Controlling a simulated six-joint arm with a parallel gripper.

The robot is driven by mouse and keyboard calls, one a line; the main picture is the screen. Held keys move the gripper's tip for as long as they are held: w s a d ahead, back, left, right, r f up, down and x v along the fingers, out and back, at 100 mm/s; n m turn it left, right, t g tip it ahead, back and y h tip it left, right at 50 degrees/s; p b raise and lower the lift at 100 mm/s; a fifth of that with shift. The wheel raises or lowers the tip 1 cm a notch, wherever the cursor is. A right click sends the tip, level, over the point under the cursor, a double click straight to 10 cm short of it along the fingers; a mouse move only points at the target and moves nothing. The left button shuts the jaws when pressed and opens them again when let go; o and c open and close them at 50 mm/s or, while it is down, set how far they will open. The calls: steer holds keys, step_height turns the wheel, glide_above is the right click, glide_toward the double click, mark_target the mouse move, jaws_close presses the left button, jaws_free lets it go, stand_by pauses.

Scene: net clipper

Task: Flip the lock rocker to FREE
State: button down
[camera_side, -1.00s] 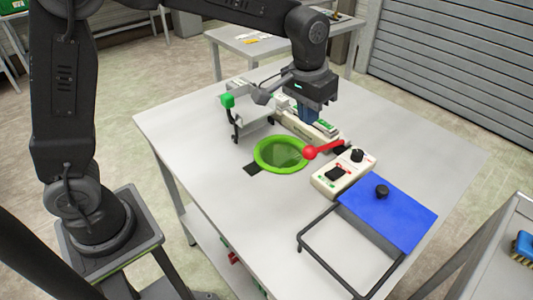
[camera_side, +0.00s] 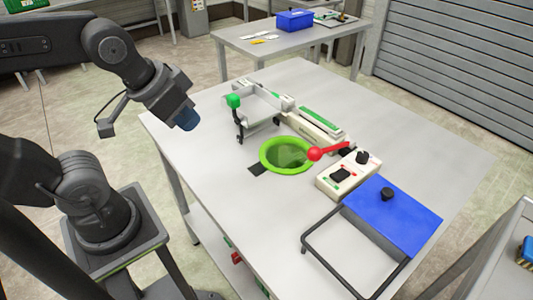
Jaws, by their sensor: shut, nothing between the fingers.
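The control box (camera_side: 349,176) is cream-coloured and sits on the table, right of the green ring. A black rocker (camera_side: 340,175) and a black knob (camera_side: 362,157) are on its top. I cannot tell from this view which way the rocker is tipped, and its lettering is too small to read. My gripper (camera_side: 187,120) is shut and empty. Its blue end is in the air over the table's left edge, well away from the box.
A red-balled lever (camera_side: 315,153) reaches over the green ring (camera_side: 286,155). The clipper machine (camera_side: 312,128) and a green-knobbed bracket (camera_side: 234,101) stand behind. A blue plate (camera_side: 392,213) with a black frame is at the front right. The table's left part (camera_side: 205,165) is clear.

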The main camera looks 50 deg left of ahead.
steer(key=shift+w, duration=0.1)
steer(key=w+d+r+n+g, duration=0.2)
steer(key=w+r+n, duration=0.2)
steer(key=w, duration=0.3)
steer(key=n+g, duration=0.5)
steer(key=n, duration=0.9)
glide_above(336, 176)
steer(key=w, duration=0.3)
step_height(336, 176, down, 9)
steer(key=shift+s, duration=0.2)
steer(key=f, duration=0.4)
steer(key=s+f, duration=0.1)
steer(key=f, duration=0.4)
steer(key=s+f, duration=0.1)
steer(key=f, duration=0.4)
steer(key=shift+s, duration=0.1)
